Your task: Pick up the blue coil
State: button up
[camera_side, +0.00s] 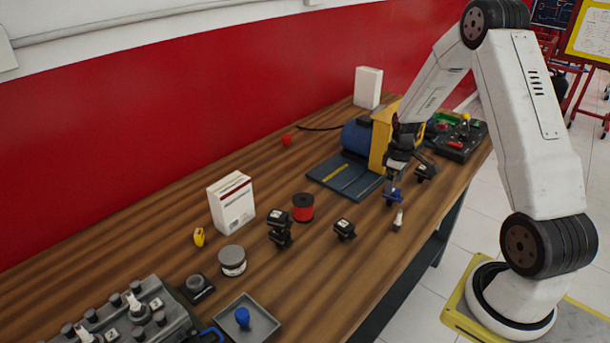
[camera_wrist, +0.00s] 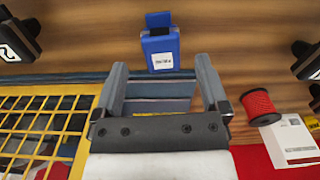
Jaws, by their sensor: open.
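The blue coil (camera_wrist: 160,48) is a small blue block with a white label and a narrower blue top. In the wrist view it is on the wooden table, just beyond my fingertips and roughly centred between them. In the side view the blue coil (camera_side: 396,194) shows small, close to my gripper (camera_side: 390,184), which partly hides it. In the wrist view my gripper (camera_wrist: 162,70) is open, with two grey fingers spread apart and nothing held between them. I cannot tell the exact height gap between the fingers and the coil.
A yellow-framed machine (camera_side: 382,138) with a blue motor (camera_side: 356,136) stands close behind my gripper. A white spark plug (camera_side: 398,220), black relays (camera_side: 344,229), a red spool (camera_side: 303,207) and a white box (camera_side: 231,201) stand nearby. A grey tray (camera_side: 266,323) sits at the front.

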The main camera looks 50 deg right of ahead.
aim_at(392, 196)
jog(key=shift+f, duration=2.55)
grip_shut()
